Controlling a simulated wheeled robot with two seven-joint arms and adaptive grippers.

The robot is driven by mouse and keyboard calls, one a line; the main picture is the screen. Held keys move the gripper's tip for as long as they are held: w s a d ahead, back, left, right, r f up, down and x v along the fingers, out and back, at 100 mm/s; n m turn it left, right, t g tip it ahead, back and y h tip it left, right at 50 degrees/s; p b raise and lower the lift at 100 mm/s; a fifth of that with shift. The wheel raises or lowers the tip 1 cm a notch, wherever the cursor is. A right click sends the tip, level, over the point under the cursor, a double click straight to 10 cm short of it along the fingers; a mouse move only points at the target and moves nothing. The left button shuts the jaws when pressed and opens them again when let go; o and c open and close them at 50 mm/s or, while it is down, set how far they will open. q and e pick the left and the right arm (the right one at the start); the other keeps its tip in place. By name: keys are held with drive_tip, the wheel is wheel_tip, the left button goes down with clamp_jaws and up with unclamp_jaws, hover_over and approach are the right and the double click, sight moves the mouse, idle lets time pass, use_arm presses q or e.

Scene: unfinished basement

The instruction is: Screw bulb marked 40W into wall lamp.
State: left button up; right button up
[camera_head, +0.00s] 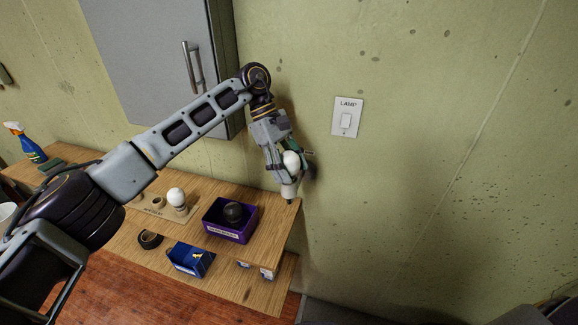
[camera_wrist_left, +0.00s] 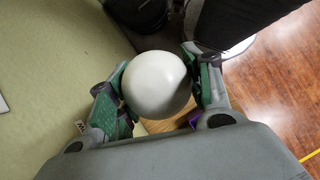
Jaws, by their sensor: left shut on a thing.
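My left gripper (camera_head: 290,168) is shut on a white round bulb (camera_head: 291,160), held beside the wall above the right end of the wooden shelf. The bulb's paler lower part points down below the fingers. In the left wrist view the white globe of the held bulb (camera_wrist_left: 157,85) sits between the two green-padded fingers; no marking is readable. Another white bulb (camera_head: 176,196) stands upright on a tan holder (camera_head: 152,207) on the shelf. A wall switch plate labelled LAMP (camera_head: 347,117) is right of the gripper. I see no wall lamp. My right gripper is not in view.
The wooden shelf (camera_head: 276,222) carries a purple box (camera_head: 214,232) with a dark round thing inside, a blue box (camera_head: 183,266) and a black ring (camera_head: 150,239). A grey cabinet (camera_head: 140,50) hangs on the wall. A spray bottle (camera_head: 30,147) stands far left. The wall right of the switch is bare.

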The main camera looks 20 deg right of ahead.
use_arm(q)
drive_tip(key=shift+m+y, duration=0.3)
drive_tip(key=shift+m, duration=0.4)
drive_tip(key=o, duration=1.1)
drive_tip(key=shift+w+v, duration=0.15)
drive_tip(key=shift+v, duration=2.85)
drive_tip(key=shift+w+v, duration=0.1)
drive_tip(key=shift+v, duration=2.85)
